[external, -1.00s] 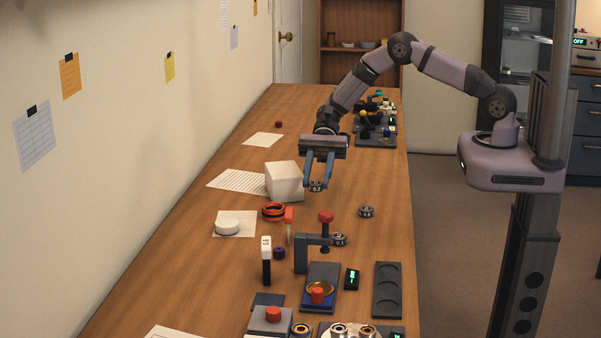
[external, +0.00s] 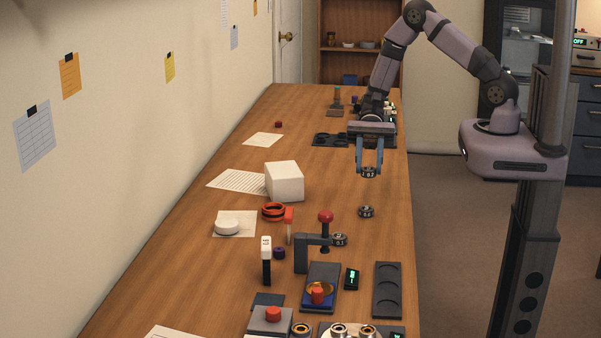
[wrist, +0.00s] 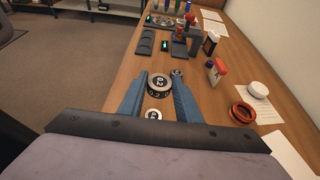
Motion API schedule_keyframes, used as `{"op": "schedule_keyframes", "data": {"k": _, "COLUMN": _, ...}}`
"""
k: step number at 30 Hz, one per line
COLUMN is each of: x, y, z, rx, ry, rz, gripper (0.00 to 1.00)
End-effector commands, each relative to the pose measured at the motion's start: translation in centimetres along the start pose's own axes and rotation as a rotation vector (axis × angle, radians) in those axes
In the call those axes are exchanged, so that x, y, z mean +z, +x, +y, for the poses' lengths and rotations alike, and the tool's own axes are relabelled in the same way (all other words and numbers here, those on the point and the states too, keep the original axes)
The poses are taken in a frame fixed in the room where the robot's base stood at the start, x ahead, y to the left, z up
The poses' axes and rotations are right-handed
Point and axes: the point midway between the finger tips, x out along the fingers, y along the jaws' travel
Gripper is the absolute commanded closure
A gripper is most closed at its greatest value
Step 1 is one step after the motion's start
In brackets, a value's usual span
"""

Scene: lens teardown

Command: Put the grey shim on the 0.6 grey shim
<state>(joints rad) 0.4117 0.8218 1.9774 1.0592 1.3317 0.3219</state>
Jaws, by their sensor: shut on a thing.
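My gripper (external: 369,170) is above the right part of the wooden table, shut on a dark, round grey shim (external: 370,173) with white 0.2 markings. The held shim also shows between the fingers in the wrist view (wrist: 158,86). Another dark shim (external: 366,212) lies on the table in front of the gripper, apart from it; its label is too small to read surely. A third shim (external: 340,240) is beside the red-knobbed press (external: 326,217). In the wrist view, a small ringed part (wrist: 153,114) shows below the held shim; I cannot tell which part it is.
A white block (external: 284,181) stands left of the gripper. An orange-red ring (external: 273,211) and a white disc (external: 228,227) lie further forward. A dark slotted tray (external: 387,290) is near the right edge. A dark tray (external: 330,140) lies behind the white block.

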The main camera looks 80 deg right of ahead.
Motion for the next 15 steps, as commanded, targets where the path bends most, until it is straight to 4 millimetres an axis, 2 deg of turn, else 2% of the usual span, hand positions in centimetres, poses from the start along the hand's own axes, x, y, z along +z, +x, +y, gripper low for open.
{"op": "schedule_keyframes", "data": {"k": 9, "x": -3.6, "y": 1.5, "z": 0.0, "rx": 0.001, "ry": 0.003, "rz": -0.001, "gripper": 0.92}}
{"op": "schedule_keyframes", "data": {"k": 15, "x": -4.4, "y": 1.9, "z": 0.0, "rx": 0.0, "ry": 0.001, "rz": 0.0, "gripper": 0.92}}
